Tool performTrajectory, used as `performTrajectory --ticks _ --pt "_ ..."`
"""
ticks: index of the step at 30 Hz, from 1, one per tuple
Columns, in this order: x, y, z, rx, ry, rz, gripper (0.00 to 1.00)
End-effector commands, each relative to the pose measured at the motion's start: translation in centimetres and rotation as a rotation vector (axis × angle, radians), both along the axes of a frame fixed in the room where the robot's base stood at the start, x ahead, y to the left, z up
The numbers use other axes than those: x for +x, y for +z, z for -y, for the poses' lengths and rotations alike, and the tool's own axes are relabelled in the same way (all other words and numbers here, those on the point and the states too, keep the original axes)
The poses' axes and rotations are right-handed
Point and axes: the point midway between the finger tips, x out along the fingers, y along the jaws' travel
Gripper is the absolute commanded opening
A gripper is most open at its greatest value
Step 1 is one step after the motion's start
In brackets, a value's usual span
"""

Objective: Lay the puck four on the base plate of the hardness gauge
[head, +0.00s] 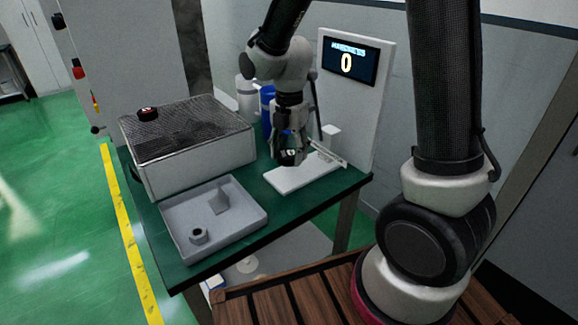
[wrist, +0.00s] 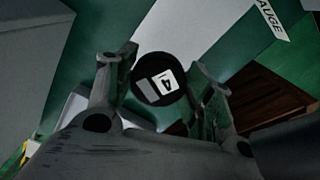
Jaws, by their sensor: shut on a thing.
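Puck four (wrist: 152,88) is a dark round disc with a white label reading 4, seen in the wrist view between the fingers. My gripper (wrist: 158,76) is shut on it; in the head view the gripper (head: 290,158) hangs at the back left of the base plate. The base plate (head: 298,179) is a flat white slab at the foot of the hardness gauge (head: 384,75), whose screen reads 0. In the wrist view the white plate (wrist: 195,25) shows behind the puck. The gap between puck and plate is hard to judge.
A grey tray (head: 256,219) at the front left holds a ring-shaped piece (head: 198,236) and a wedge-like piece (head: 220,199). A mesh-topped box (head: 215,153) stands behind it with a dark red-marked item (head: 148,114) on top. Blue (head: 267,105) and white containers stand behind my gripper.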

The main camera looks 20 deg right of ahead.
Motion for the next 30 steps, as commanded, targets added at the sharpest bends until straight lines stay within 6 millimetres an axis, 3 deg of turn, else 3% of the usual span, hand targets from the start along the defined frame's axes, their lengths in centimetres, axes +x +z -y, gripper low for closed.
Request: performTrajectory --ticks 12,24,25,28,30 --pt "0.0 -5.0 0.0 -0.001 0.000 -0.002 0.27" --pt "0.0 -5.5 0.0 0.000 0.000 0.000 0.27" --pt "0.0 -5.4 0.0 0.001 0.000 0.001 0.58" --pt "0.0 -5.4 0.0 0.001 0.000 0.001 0.74" --pt "0.0 -5.4 0.0 0.001 0.000 0.001 0.74"
